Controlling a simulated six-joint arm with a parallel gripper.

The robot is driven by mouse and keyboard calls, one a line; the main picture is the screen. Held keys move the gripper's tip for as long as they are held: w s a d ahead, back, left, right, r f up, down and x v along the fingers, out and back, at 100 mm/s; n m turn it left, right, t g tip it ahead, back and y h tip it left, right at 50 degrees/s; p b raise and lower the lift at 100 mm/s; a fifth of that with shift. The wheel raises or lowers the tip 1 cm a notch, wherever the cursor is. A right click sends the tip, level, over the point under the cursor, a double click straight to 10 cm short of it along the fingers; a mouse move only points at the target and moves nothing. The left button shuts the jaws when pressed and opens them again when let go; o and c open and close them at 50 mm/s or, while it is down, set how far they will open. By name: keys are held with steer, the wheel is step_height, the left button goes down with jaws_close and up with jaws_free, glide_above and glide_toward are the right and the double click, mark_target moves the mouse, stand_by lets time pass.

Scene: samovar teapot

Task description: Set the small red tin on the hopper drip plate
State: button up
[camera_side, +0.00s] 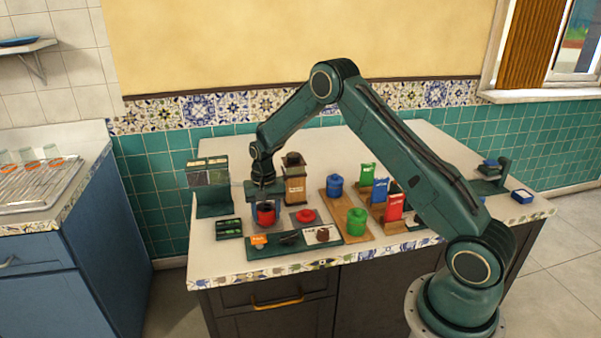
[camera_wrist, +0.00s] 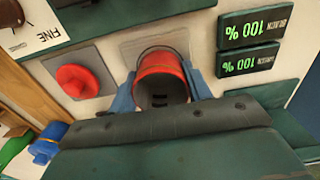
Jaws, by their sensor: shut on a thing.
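The small red tin (camera_side: 265,214) is between the fingers of my gripper (camera_side: 266,203), low at the left part of the counter. In the wrist view it shows as an open red cylinder (camera_wrist: 160,66) with a dark inside, and my gripper (camera_wrist: 160,92) is shut on it, a blue finger on each side. A grey plate (camera_wrist: 138,47) lies under or just behind the tin; I cannot tell whether they touch. A brown hopper (camera_side: 294,184) stands behind. I cannot tell for sure which plate is the hopper drip plate.
A red lid-like piece (camera_side: 305,216) lies on another grey plate to the right. Two green displays (camera_wrist: 250,62) reading 100 % lie beside the tin. A dark green tray (camera_side: 267,251) is in front. Blue (camera_side: 334,186) and green (camera_side: 356,222) canisters stand on a wooden board.

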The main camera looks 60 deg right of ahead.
steer(key=shift+f, duration=0.1)
steer(key=o, duration=1)
steer(key=shift+r, duration=6.15)
